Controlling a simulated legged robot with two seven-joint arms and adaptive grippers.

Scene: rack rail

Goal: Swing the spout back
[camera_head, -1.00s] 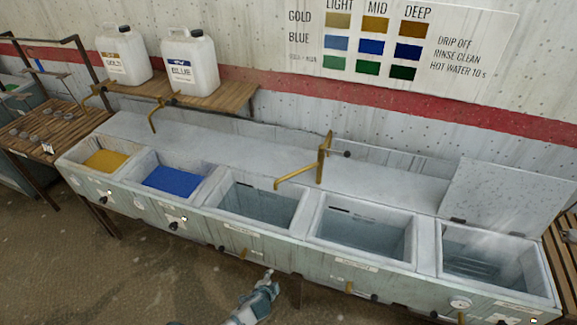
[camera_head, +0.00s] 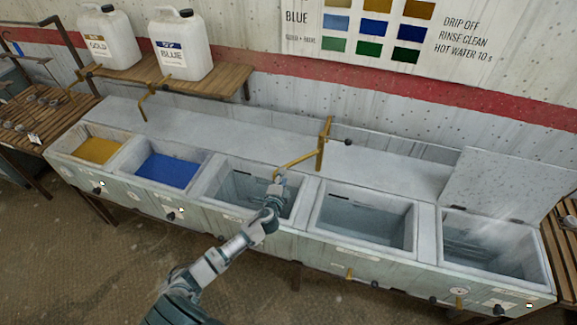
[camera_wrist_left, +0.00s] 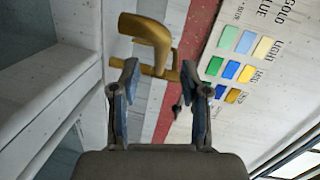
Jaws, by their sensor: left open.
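The brass spout (camera_head: 296,160) stands on its post at the back ledge and reaches left and forward over the third basin (camera_head: 232,170). My left gripper (camera_head: 280,178) is at the spout's free end in the head view, above that basin. In the left wrist view the spout (camera_wrist_left: 150,30) shows just beyond and between the fingertips of my left gripper (camera_wrist_left: 160,80), whose fingers are spread apart. Whether a finger touches the spout I cannot tell. My right gripper is not in view.
Gold (camera_head: 97,150) and blue (camera_head: 168,170) liquid fill the two left basins. The fourth basin (camera_head: 365,222) and the lidded right basin (camera_head: 495,250) lie right of the spout. Two jugs stand on a wooden shelf (camera_head: 225,85) behind.

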